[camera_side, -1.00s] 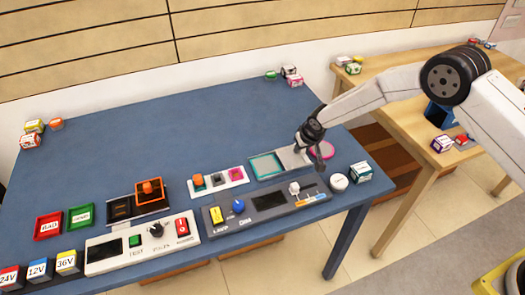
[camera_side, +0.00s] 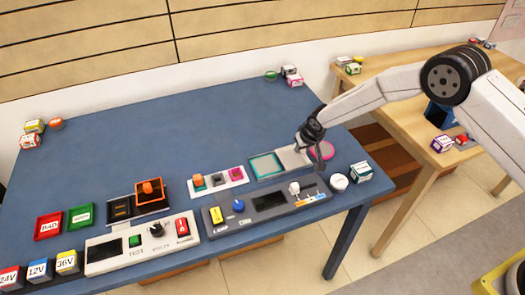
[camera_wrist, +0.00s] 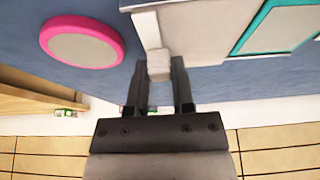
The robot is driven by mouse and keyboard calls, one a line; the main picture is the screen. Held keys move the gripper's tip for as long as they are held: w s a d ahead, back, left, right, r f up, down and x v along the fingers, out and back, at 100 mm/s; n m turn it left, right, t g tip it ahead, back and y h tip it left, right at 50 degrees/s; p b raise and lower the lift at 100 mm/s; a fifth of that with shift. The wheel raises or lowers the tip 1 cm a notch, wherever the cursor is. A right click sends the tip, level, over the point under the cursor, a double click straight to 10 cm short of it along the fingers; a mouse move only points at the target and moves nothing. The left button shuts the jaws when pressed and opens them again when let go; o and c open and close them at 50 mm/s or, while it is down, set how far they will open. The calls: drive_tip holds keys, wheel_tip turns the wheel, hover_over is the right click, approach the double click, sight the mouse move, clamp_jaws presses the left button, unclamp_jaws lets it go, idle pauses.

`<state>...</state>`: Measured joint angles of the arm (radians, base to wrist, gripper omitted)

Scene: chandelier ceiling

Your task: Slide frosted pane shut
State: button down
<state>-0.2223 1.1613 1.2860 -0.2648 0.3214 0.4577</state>
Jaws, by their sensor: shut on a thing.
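The teal-rimmed window (camera_side: 266,166) lies in a flat pale unit on the blue table, right of centre in the side view. The pale frosted pane (camera_side: 292,157) is to its right, leaving the teal-rimmed area uncovered. In the wrist view the pane (camera_wrist: 200,28) shows as a pale slab beside the teal rim (camera_wrist: 250,32). A small white knob (camera_wrist: 158,66) stands at the pane's end. My gripper (camera_wrist: 158,88) has its two dark fingers around this knob and is shut on it. In the side view my gripper (camera_side: 312,155) partly hides the pane's right end.
A pink-rimmed round disc (camera_side: 321,150) lies just right of my gripper. A grey panel (camera_side: 265,204) with a lamp switch, blue knob and slider is in front. A white switch strip (camera_side: 218,182) lies to the left. The table behind the window is clear.

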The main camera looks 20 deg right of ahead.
drive_tip(key=shift+a, duration=0.1)
idle(0.5)
drive_tip(key=a, duration=0.9)
drive_tip(key=shift+a, duration=0.2)
drive_tip(key=shift+c, duration=2.4)
unclamp_jaws()
drive_tip(key=shift+r, duration=0.15)
drive_tip(key=v, duration=0.7)
drive_tip(key=shift+s+r, duration=0.2)
drive_tip(key=shift+r, duration=0.05)
